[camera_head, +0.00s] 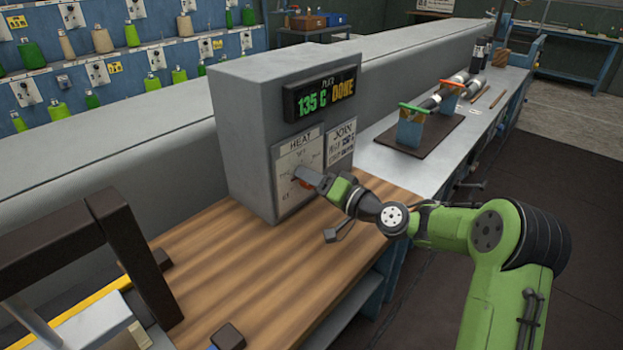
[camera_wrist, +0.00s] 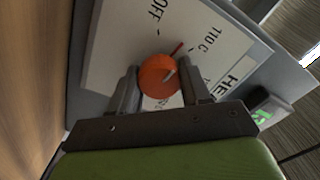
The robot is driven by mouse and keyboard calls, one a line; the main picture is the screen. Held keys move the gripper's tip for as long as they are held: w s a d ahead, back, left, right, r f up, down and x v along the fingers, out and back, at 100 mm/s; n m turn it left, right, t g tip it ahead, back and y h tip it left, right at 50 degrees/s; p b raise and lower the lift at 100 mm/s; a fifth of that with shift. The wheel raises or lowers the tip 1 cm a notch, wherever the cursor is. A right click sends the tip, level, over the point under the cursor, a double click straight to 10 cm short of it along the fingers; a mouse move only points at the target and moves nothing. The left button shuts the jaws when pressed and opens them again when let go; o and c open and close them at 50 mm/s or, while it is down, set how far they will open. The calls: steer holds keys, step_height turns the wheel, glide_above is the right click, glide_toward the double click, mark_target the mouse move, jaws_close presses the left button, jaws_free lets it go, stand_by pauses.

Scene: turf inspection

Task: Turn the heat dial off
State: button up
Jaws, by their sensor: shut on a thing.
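The heat dial is an orange-red round knob (camera_wrist: 159,76) on a white plate marked HEAT, OFF and 110 C. In the wrist view my gripper (camera_wrist: 160,88) has a finger on each side of the knob and is shut on it. In the head view the dial plate (camera_head: 296,168) is on the front of a grey box (camera_head: 243,130), and my gripper (camera_head: 308,177) covers most of the knob. The box's display (camera_head: 322,95) reads 135 C DONE.
The box stands on a wooden bench top (camera_head: 260,265). A dark frame (camera_head: 120,250) stands at the front left. A dark mat (camera_head: 420,140) with clamped tools lies on the grey bench behind my arm. A long grey wall runs behind the box.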

steer(key=n, duration=0.2)
steer(key=r+n, duration=0.1)
steer(key=shift+w+n, duration=0.1)
steer(key=shift+n, duration=2.3)
steer(key=o, duration=0.8)
steer(key=shift+o, duration=1.1)
steer(key=shift+f, duration=0.2)
